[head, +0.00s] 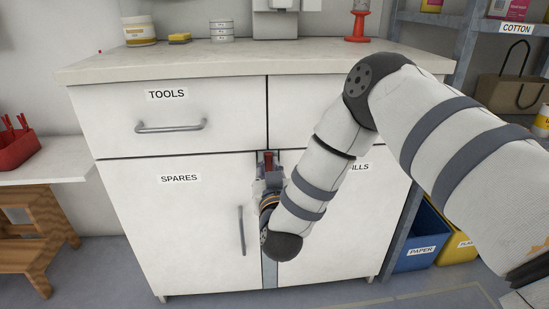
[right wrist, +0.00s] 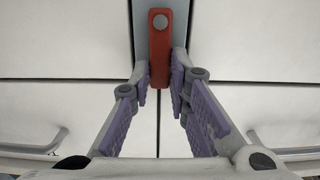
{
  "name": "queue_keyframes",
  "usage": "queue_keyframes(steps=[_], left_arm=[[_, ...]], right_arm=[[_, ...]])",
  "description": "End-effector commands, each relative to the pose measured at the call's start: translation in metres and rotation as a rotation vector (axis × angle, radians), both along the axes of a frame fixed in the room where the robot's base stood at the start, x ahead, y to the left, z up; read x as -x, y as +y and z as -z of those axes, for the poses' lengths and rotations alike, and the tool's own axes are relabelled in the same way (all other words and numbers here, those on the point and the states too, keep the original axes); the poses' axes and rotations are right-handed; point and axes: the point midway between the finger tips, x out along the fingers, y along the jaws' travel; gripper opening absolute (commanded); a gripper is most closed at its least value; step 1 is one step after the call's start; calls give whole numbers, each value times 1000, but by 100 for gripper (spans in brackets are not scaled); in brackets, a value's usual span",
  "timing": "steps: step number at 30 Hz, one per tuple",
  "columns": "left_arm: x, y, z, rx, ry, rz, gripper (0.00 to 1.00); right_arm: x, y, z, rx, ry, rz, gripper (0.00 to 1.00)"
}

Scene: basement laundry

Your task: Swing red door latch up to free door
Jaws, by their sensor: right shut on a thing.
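The red latch (head: 268,156) sits at the top of the seam between the two lower cabinet doors, just under the drawers. In the head view my right gripper (head: 268,176) is partly hidden by my own forearm. The SPARES door (head: 180,225) and the right-hand door (head: 345,240) look closed. My left gripper is out of view.
The SPARES door has a vertical handle (head: 241,231) close to my right wrist. The TOOLS drawer (head: 115,125) has a horizontal handle. Blue and yellow bins (head: 421,238) stand at right, and a wooden step stool (head: 40,235) at left.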

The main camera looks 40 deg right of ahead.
Motion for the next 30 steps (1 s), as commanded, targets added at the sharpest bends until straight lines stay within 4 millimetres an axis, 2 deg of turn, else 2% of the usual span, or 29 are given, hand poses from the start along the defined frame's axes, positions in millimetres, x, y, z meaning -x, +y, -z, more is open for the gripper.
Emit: queue_keyframes(steps=[6, 7, 9, 10, 20, 23, 30], left_arm=[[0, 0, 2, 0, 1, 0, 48], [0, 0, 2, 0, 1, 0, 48], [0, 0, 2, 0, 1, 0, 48], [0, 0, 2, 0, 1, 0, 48], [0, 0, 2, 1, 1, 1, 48], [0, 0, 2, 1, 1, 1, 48], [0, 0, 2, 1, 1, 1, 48]], right_arm=[[0, 0, 2, 3, 2, -1, 0], [0, 0, 2, 3, 2, -1, 19], [0, 0, 2, 3, 2, -1, 35], [0, 0, 2, 3, 1, -1, 37], [4, 3, 1, 1, 0, -1, 37], [20, 13, 2, 1, 3, -3, 37], [79, 50, 2, 0, 5, -5, 37]])
